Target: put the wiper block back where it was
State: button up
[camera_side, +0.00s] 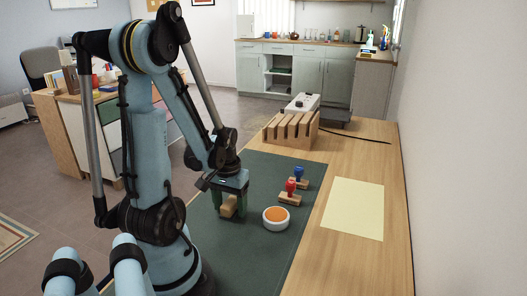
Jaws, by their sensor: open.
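A small tan block (229,207), which looks like the wiper block, is on the dark green mat (257,262). My gripper (230,209) points down over it with its fingers apart, one on each side of the block. The gripper body hides the block's top, and I cannot tell whether the fingers touch it.
A white bowl with orange contents (276,224) stands right of my gripper. A red-handled stamp (290,190) and a blue-handled stamp (299,174) are behind it. A slotted wooden rack (290,131) stands farther back. A pale yellow sheet (353,208) lies at right.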

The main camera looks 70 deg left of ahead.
aim_at(230, 202)
jog(key=shift+r, duration=0.1)
jog(key=shift+r, duration=5.95)
jog(key=w+d+m+t, duration=0.3)
jog(key=w+d+m, duration=0.1)
jog(key=d, duration=0.5)
jog(key=w+d+r+m+t, duration=0.1)
jog(key=w+d+m+t, duration=0.3)
jog(key=w+d, duration=0.3)
jog(key=d+m, duration=0.1)
jog(key=d, duration=0.2)
jog(key=shift+w+d+r, duration=0.2)
jog(key=shift+w, duration=0.05)
